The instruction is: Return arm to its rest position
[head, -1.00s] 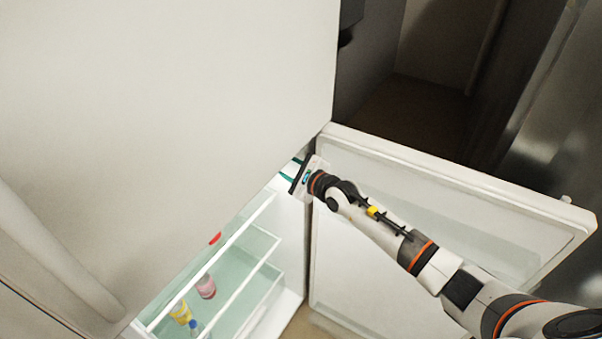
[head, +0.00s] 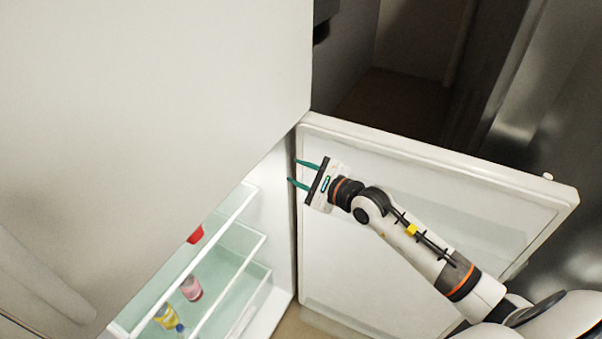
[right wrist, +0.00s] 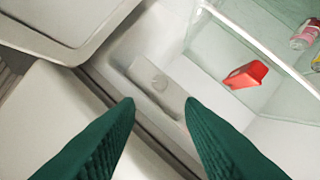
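My right gripper (head: 304,173) is in front of the inner face of the open fridge door (head: 400,200) in the head view, close to the fridge opening. Its two green fingers are spread apart with nothing between them. The fingers also show in the right wrist view (right wrist: 160,110), apart and empty, pointing toward the fridge interior. My right arm comes in from the lower right of the head view. My left gripper is not in view.
The open fridge compartment (head: 282,225) has glass shelves with a red item (head: 195,234), a pink item (head: 191,288) and a yellow bottle (head: 167,316). A large white closed door (head: 150,110) fills the upper left. The wrist view shows the red item (right wrist: 246,75) on a shelf.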

